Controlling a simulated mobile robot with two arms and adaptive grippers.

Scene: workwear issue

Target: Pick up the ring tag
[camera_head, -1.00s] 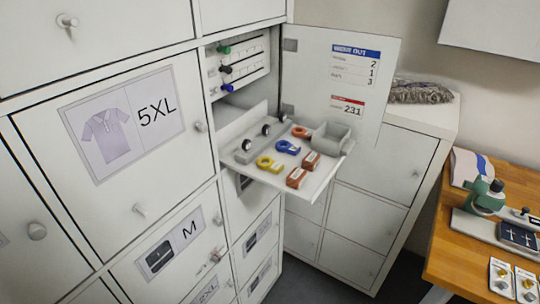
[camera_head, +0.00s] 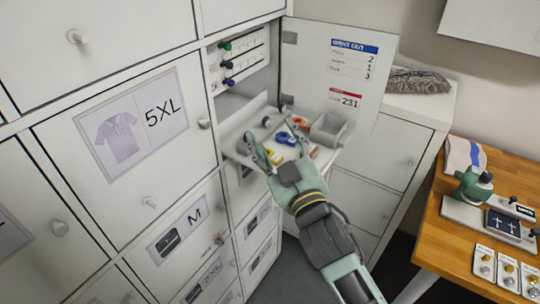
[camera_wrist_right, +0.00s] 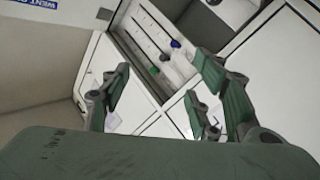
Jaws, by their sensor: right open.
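Several ring tags lie on the pull-out shelf (camera_head: 238,127) in the head view: a yellow one (camera_head: 274,157), a blue one (camera_head: 286,138) and an orange one (camera_head: 301,121). My right gripper (camera_head: 270,131) is open, its fingers over the shelf and partly covering the tags. I cannot tell its height above them. In the right wrist view the open fingers (camera_wrist_right: 160,70) have nothing visible between them but the background, and no ring tag can be made out. My left gripper is not in view.
A grey bin (camera_head: 328,129) stands on the shelf's right part. The open cabinet door (camera_head: 305,70) stands behind it. A rack with coloured knobs (camera_head: 243,60) is inside the compartment. A wooden table (camera_head: 440,237) with a green device (camera_head: 474,185) is at right.

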